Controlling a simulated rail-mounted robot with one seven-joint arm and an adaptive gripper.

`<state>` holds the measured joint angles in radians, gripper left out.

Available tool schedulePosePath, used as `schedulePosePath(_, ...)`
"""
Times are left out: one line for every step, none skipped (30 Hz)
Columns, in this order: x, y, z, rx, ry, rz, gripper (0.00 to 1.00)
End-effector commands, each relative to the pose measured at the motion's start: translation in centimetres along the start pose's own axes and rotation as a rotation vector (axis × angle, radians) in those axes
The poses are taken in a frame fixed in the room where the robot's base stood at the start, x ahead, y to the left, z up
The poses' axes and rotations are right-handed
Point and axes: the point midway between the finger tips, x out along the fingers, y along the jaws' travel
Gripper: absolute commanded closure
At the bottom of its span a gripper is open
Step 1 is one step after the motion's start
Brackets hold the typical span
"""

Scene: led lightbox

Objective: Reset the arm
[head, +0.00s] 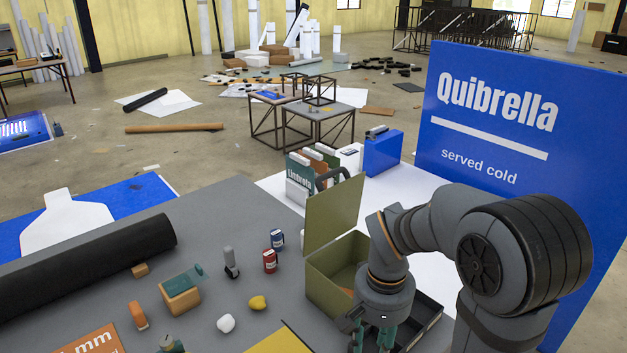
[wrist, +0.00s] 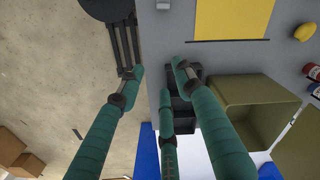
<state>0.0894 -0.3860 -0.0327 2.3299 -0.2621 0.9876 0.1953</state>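My arm reaches in from the right of the head view and bends down at the wrist. My gripper (head: 374,340) hangs over the near side of the table, right beside the open olive-green box (head: 333,262); its fingertips are cut off by the frame's lower edge. In the wrist view, my gripper (wrist: 160,70) has its teal fingers spread apart, with nothing between the tips. A dark tray (wrist: 183,112) lies below, partly hidden by the fingers. The olive box (wrist: 230,92) stands to the right of the fingers, its lid raised in the head view.
The grey table (head: 215,215) carries a black roll (head: 85,265), an orange block (head: 180,297), a red can (head: 270,261), a yellow lump (head: 257,303) and a white lump (head: 226,323). A tall blue sign (head: 480,150) stands behind my arm. The table's edge (wrist: 148,45) runs below my gripper.

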Motion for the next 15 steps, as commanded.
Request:
schedulePosePath(-0.9, -1.0, 0.5, -0.032, -0.004, 0.003, 0.65)
schedulePosePath(-0.6, -1.6, 0.4, -0.045, -0.005, 0.004, 0.65)
schedulePosePath(-0.5, -2.5, 0.4, -0.061, -0.005, 0.004, 0.65)
schedulePosePath(-0.4, -3.1, 0.4, -0.075, -0.005, 0.004, 0.65)
schedulePosePath(-0.3, -3.8, 0.5, -0.089, -0.005, 0.004, 0.65)
schedulePosePath(0.0, -4.5, 0.4, -0.098, -0.004, 0.004, 0.65)
schedulePosePath(0.5, -4.9, 0.1, -0.095, -0.004, 0.003, 0.65)
schedulePosePath(0.7, -5.3, -0.1, -0.093, -0.004, 0.003, 0.65)
schedulePosePath(1.0, -5.9, -0.3, -0.092, -0.004, 0.004, 0.65)
schedulePosePath(1.2, -6.3, -0.4, -0.092, -0.003, 0.003, 0.65)
schedulePosePath(1.5, -6.7, -0.5, -0.092, -0.003, 0.003, 0.65)
schedulePosePath(1.9, -7.1, -0.8, -0.078, -0.002, 0.003, 0.65)
schedulePosePath(2.2, -7.3, -1.0, -0.065, -0.002, 0.002, 0.65)
schedulePosePath(2.4, -7.6, -1.3, -0.053, -0.001, 0.002, 0.65)
schedulePosePath(2.6, -7.9, -1.5, -0.040, 0.000, 0.001, 0.65)
